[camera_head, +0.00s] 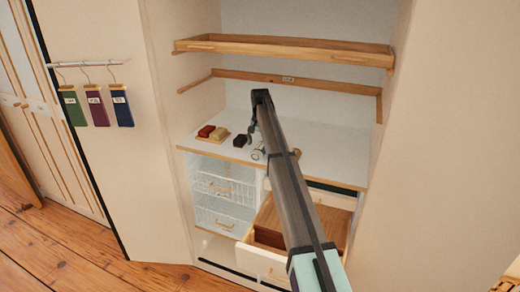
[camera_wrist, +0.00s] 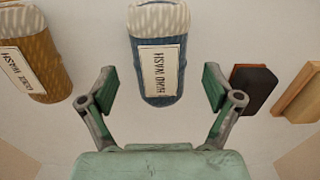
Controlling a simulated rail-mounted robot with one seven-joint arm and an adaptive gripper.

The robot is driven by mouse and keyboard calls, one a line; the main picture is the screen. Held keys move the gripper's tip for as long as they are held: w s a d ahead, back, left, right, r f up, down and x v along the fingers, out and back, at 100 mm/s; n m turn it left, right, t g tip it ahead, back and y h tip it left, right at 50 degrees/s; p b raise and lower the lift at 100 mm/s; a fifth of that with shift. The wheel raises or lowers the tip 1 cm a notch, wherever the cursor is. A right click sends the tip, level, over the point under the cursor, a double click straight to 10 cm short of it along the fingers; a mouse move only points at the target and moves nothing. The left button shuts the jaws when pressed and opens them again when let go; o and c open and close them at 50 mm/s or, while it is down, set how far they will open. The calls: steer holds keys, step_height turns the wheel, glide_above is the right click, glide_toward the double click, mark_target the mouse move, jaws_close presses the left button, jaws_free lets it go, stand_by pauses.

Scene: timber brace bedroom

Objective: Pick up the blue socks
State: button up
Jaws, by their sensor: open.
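A blue rolled bundle, the blue socks (camera_wrist: 158,28), shows in the wrist view at the top middle. It has a pale ribbed top and a white label reading "HAND WASH". My gripper (camera_wrist: 158,88) is open, its two green-padded fingers on either side of the lower end of the socks. I see a gap on both sides, so the fingers do not grip them. In the head view my gripper (camera_head: 251,134) is low over the white shelf. I cannot make out the blue socks there; my arm hides part of that area.
An ochre bundle with a label (camera_wrist: 38,62) lies left of the socks. A dark block (camera_wrist: 252,88) and a wooden block (camera_wrist: 300,95) lie right. The white shelf (camera_head: 325,150) also carries red (camera_head: 206,131) and yellow (camera_head: 219,133) items. An upper shelf (camera_head: 285,48) overhangs; a drawer (camera_head: 265,262) stands open below.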

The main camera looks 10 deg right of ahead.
steer(key=shift+f, duration=1.15)
steer(key=c, duration=1.2)
steer(key=shift+c, duration=0.2)
